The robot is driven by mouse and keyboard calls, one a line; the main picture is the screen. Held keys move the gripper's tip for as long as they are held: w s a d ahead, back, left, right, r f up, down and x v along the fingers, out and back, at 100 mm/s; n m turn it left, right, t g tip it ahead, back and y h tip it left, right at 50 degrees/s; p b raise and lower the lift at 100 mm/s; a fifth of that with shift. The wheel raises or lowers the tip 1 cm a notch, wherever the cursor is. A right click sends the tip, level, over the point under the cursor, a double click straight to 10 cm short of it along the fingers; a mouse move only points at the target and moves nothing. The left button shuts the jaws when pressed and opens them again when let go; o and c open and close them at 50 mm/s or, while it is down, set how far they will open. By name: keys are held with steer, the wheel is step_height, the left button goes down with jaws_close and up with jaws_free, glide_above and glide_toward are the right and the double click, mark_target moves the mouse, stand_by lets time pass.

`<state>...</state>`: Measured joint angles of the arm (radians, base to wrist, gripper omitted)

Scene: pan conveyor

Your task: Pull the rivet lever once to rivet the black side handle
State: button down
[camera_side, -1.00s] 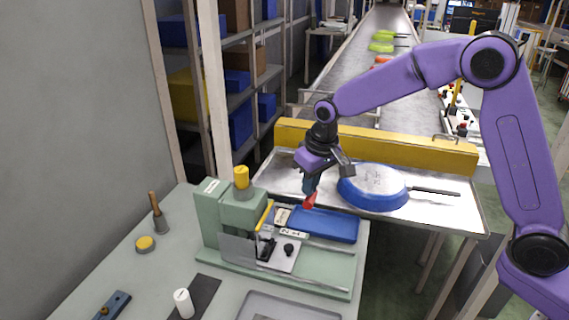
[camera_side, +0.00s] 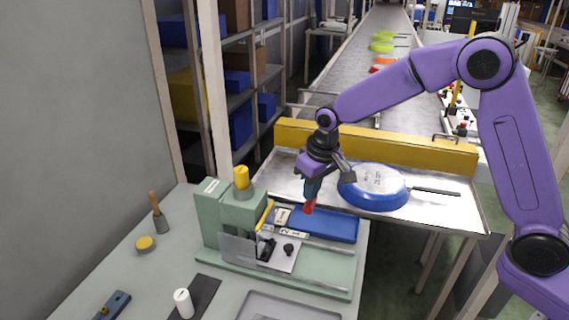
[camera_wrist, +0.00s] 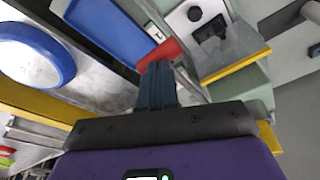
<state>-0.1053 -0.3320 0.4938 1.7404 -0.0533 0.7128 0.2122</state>
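The pale green rivet press (camera_side: 236,212) stands on the bench, left of my gripper. Its yellow lever bar (camera_side: 264,215) slants along its right side and also shows in the wrist view (camera_wrist: 238,68). The black side handle (camera_side: 266,249) sits in the metal fixture below the lever, beside a black knob (camera_side: 289,249); it also shows in the wrist view (camera_wrist: 212,30). My gripper (camera_side: 309,207) points down, right of the lever and apart from it. Its dark fingers look closed together (camera_wrist: 158,70). Red shows at their ends; I cannot tell whether it is part of the fingertips.
A blue tray (camera_side: 322,225) lies under and right of my gripper. An upturned blue pan (camera_side: 374,203) lies on the metal table behind. A yellow rail (camera_side: 400,151) crosses in front of the conveyor. A white cylinder (camera_side: 184,303) and a mallet (camera_side: 160,222) stand on the bench.

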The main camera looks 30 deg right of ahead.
step_height(320, 180, up, 19)
steer(key=shift+s+d+r, duration=0.15)
steer(key=shift+s+d, duration=0.2)
stand_by(1.8)
steer(key=s+d+f+n, duration=0.3)
steer(key=s+d+f, duration=0.1)
steer(key=s, duration=0.7)
steer(key=s+d+f+n+g, duration=0.1)
steer(key=s+d+f+n, duration=0.2)
steer(key=s, duration=0.9)
steer(key=s+d+f+n+g, duration=0.1)
steer(key=s+d+f+n, duration=0.2)
steer(key=s, duration=0.9)
step_height(320, 180, down, 5)
steer(key=d, duration=0.3)
steer(key=shift+s+r+n, duration=0.15)
steer(key=shift+s+n, duration=0.05)
steer(key=shift+n, duration=0.1)
